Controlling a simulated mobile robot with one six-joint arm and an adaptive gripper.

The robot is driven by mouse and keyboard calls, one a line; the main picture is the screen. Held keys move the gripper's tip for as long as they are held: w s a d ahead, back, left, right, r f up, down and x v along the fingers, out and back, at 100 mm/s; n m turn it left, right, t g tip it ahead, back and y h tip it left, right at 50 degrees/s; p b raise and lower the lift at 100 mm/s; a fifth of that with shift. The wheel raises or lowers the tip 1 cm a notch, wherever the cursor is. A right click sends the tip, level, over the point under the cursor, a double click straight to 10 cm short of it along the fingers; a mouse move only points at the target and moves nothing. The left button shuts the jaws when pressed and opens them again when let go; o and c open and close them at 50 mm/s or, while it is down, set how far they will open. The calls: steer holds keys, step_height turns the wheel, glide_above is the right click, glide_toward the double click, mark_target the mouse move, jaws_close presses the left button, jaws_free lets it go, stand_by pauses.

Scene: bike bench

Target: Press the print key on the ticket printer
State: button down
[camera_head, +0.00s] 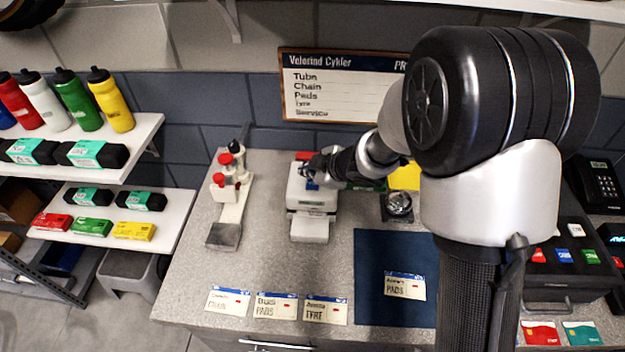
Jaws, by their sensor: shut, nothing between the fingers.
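The white ticket printer (308,224) stands on the grey counter, left of the blue mat. A small blue key (312,184) shows on its top, partly covered; I cannot read any marking on it. My gripper (314,174) is shut and empty, pointing left and down at the top of the printer. Its fingertips are at or just above the blue key; I cannot tell whether they touch it. My wrist hides the printer's upper right part.
A stand with red knobs (229,206) is left of the printer. A small metal bell-like object (398,206) is right of it, near my arm. Paper tickets (276,306) lie along the counter's front. The blue mat (380,265) holds one ticket.

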mark_target(311, 185)
steer(key=shift+r+p, duration=2.25)
steer(key=shift+r, duration=0.25)
steer(key=s+d+r+m+t+h+b, duration=0.15)
steer(key=d+r+m+h, duration=0.3)
steer(key=d+r, duration=0.45)
steer(key=s+d+r+m+h+b, duration=0.35)
steer(key=s+d+m, duration=0.35)
steer(key=s+d, duration=0.35)
steer(key=s+a+f+m+g+y+b, duration=0.1)
steer(key=s+m+g, duration=0.1)
steer(key=s, duration=0.8)
steer(key=s+a+f+m+g+y, duration=0.1)
steer(key=s+m+g, duration=0.1)
steer(key=s, duration=0.9)
steer(key=shift+f+m+b, duration=0.35)
steer(key=shift+m, duration=0.4)
